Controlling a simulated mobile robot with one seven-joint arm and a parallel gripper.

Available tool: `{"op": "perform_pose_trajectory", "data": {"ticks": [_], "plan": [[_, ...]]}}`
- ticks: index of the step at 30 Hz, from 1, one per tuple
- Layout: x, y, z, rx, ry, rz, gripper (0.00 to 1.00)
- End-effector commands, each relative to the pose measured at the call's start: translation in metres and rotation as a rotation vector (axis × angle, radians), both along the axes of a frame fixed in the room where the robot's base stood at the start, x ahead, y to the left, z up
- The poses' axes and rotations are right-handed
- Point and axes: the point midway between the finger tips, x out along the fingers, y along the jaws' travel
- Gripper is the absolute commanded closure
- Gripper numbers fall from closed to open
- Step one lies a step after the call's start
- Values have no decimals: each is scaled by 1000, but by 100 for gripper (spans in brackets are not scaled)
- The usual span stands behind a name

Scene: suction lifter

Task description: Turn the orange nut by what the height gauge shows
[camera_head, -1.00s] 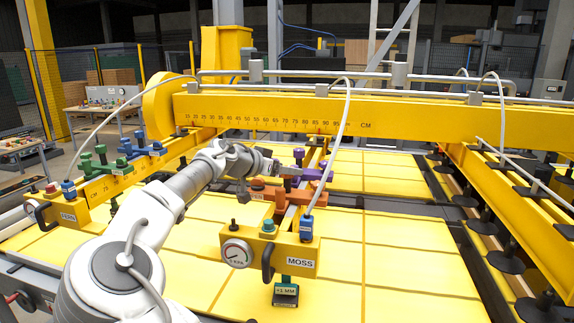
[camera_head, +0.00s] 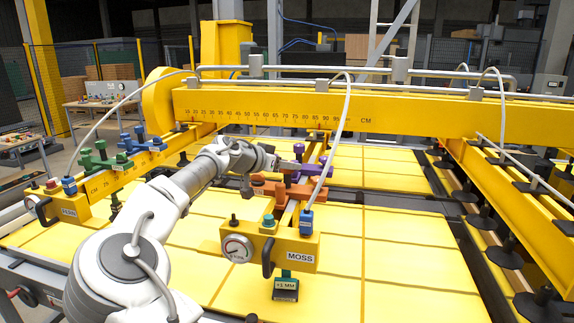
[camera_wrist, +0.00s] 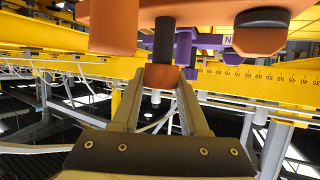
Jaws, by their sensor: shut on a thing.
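The orange nut (camera_wrist: 160,77) sits on a dark threaded rod under an orange bracket (camera_wrist: 125,27) in the wrist view. My gripper (camera_wrist: 162,82) has one finger on each side of the nut and is shut on it from below. In the head view my gripper (camera_head: 292,166) is beside the orange bracket (camera_head: 268,189) and a purple bracket (camera_head: 309,167); the nut cannot be made out there. The height gauge (camera_head: 286,284) hangs below the yellow MOSS beam end (camera_head: 275,252) and reads "+1 MM".
A round pressure dial (camera_head: 237,248) and dark handle (camera_head: 268,257) are on the MOSS end. Green (camera_head: 97,158) and blue (camera_head: 140,142) brackets sit on the left beam. A hose (camera_head: 343,130) arches close to my gripper. Yellow panels lie below.

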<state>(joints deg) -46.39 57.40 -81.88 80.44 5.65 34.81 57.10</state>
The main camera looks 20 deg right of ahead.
Motion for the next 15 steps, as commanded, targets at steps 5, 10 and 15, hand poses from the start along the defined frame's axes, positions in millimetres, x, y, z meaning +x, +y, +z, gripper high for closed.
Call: {"op": "perform_pose_trajectory", "data": {"ticks": [5, 10, 15], "plan": [[0, 0, -1, 2, -3, 20, 100], [-1, 0, -4, 5, -5, 76, 100], [-1, 0, -6, 7, -8, 174, 100]]}}
